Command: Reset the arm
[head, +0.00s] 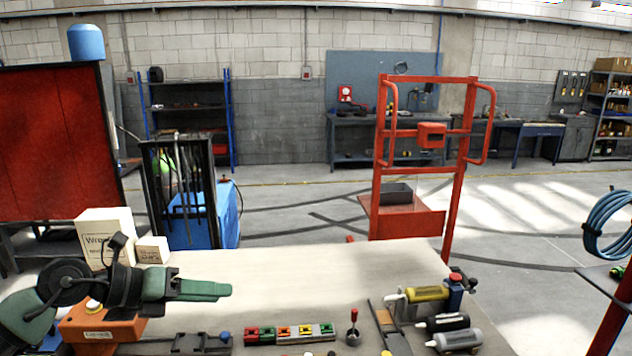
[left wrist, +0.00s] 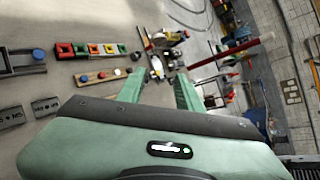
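My left arm comes in from the left in the head view, over the left part of the pale workbench (head: 290,268). Its green left gripper (head: 230,290) points right, above the bench top. In the left wrist view the two green fingers of this gripper (left wrist: 160,76) stand apart with nothing between them. My right arm and right gripper do not show in either view.
A row of coloured blocks (head: 290,334) lies at the bench's front, beside a red-knobbed lever (head: 353,328). Tubes, including a yellow one (head: 425,293), lie at the right. White boxes (head: 106,238) stand behind my arm. The bench middle is clear.

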